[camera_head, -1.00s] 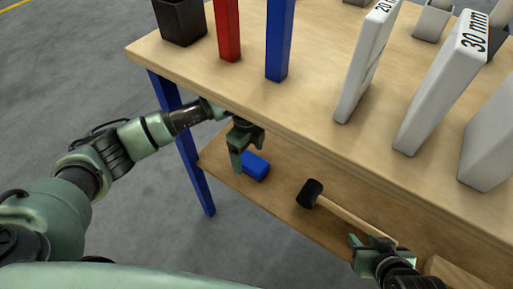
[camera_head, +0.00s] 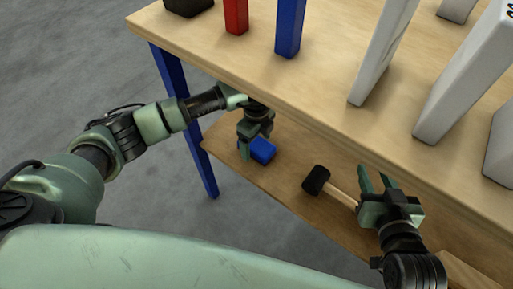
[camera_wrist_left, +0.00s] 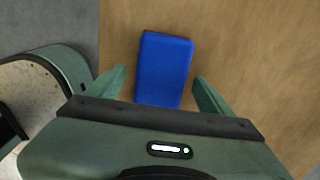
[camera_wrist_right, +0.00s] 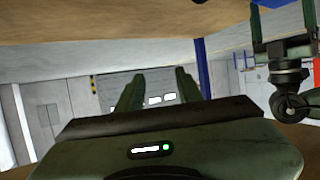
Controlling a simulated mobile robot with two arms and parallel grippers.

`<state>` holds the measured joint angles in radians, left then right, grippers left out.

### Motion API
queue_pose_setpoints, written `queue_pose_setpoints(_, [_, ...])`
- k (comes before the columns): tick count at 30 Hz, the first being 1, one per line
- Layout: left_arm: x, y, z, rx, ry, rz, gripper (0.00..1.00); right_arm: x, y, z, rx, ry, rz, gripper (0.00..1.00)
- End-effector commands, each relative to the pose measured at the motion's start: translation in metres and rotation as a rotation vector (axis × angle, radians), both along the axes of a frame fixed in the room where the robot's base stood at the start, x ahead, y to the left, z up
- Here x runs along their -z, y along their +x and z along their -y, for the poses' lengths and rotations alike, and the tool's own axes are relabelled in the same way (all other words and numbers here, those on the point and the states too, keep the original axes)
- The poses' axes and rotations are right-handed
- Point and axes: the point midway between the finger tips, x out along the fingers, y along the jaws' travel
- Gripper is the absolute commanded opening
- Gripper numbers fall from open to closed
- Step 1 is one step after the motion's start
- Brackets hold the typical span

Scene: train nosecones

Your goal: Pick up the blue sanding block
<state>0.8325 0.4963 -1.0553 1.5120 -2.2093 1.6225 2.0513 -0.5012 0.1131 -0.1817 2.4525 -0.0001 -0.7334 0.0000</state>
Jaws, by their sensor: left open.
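The blue sanding block (camera_head: 262,150) lies on the lower wooden shelf, below the tabletop. My left gripper (camera_head: 249,150) is just above and beside it in the head view. In the left wrist view the block (camera_wrist_left: 163,68) shows between the two open fingers of my left gripper (camera_wrist_left: 158,88), with a gap on each side. The block's near end is hidden behind the gripper body. My right gripper (camera_head: 376,180) is open and empty, over the shelf near the mallet handle. Its spread fingers also show in the right wrist view (camera_wrist_right: 155,88).
A black-headed mallet (camera_head: 317,180) lies on the lower shelf (camera_head: 285,185). The tabletop (camera_head: 330,75) overhangs the shelf and carries a red block (camera_head: 236,14), a blue upright block (camera_head: 290,28) and several white pieces. A blue table leg (camera_head: 181,115) stands at the left.

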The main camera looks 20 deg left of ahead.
Motion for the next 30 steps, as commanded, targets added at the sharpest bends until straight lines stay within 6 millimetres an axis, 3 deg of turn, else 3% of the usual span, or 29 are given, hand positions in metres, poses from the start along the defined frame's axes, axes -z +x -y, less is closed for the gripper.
queue_pose_setpoints(6, [0.011,0.0,0.0,0.001,-0.001,0.002,0.82,-0.017,0.008,-0.004,-0.006,0.021,0.09,0.36])
queue_pose_setpoints(12, [0.011,0.0,0.0,0.001,-0.001,0.002,0.82,-0.017,0.008,-0.004,-0.006,0.022,0.093,0.36])
queue_pose_setpoints(13, [0.011,0.0,0.0,0.001,0.0,0.001,0.79,-0.017,0.008,-0.004,-0.006,0.022,0.092,0.36])
queue_pose_setpoints(21, [0.011,0.0,0.0,0.001,-0.001,0.002,0.08,-0.017,0.008,-0.004,-0.006,0.022,0.092,0.36])
queue_pose_setpoints(30, [0.009,0.001,0.0,0.001,-0.001,0.002,0.08,-0.017,0.008,-0.004,-0.006,0.021,0.088,0.36])
